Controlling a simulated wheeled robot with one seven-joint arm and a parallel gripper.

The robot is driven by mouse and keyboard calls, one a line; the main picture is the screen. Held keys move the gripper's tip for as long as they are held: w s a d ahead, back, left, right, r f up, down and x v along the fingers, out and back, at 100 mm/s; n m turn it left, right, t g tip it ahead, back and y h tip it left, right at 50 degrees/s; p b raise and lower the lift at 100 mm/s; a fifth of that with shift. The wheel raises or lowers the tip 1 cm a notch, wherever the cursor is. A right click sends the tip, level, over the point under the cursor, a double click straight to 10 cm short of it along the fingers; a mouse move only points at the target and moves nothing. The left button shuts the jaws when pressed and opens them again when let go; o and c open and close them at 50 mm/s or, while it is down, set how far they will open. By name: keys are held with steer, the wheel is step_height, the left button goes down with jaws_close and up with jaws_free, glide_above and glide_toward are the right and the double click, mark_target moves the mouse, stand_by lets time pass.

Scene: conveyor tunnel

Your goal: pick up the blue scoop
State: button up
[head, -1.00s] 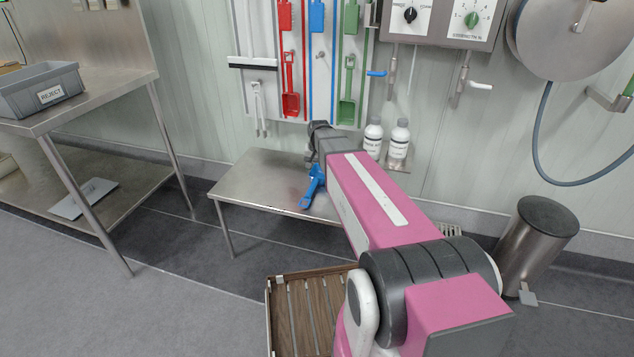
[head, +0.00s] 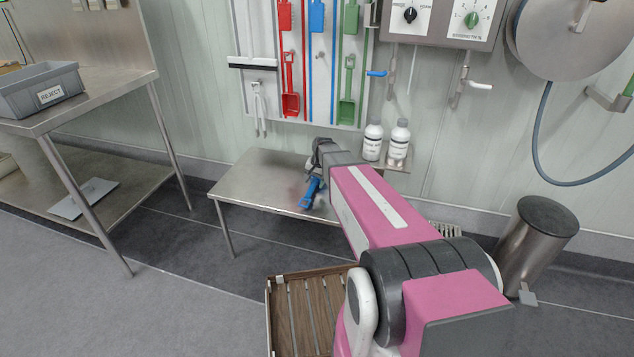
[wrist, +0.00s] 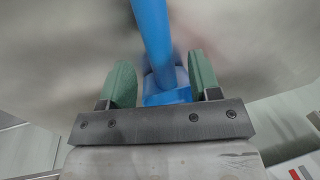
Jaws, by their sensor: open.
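The blue scoop (head: 310,192) lies on the low steel table (head: 245,182), partly hidden by my arm in the head view. In the wrist view the blue scoop's handle (wrist: 155,45) runs up between the two green fingers of my gripper (wrist: 162,82). The fingers stand apart on either side of it, with gaps visible, so my gripper is open around the scoop. The scoop's wider part is partly hidden behind the gripper's dark mount. In the head view my gripper is down at the scoop, its fingers hard to make out.
Two white bottles (head: 373,140) stand on a small wall shelf behind my arm. A red scoop (head: 290,100) and a green scoop (head: 347,105) hang on the wall board. A steel bin (head: 537,235) stands right; a grey reject bin (head: 42,92) sits on the left bench.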

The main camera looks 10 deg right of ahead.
mark_target(314, 183)
steer(key=f, duration=0.3)
steer(key=shift+w+a+f, duration=0.2)
steer(key=shift+a, duration=0.15)
jaws_close()
steer(key=shift+r, duration=0.15)
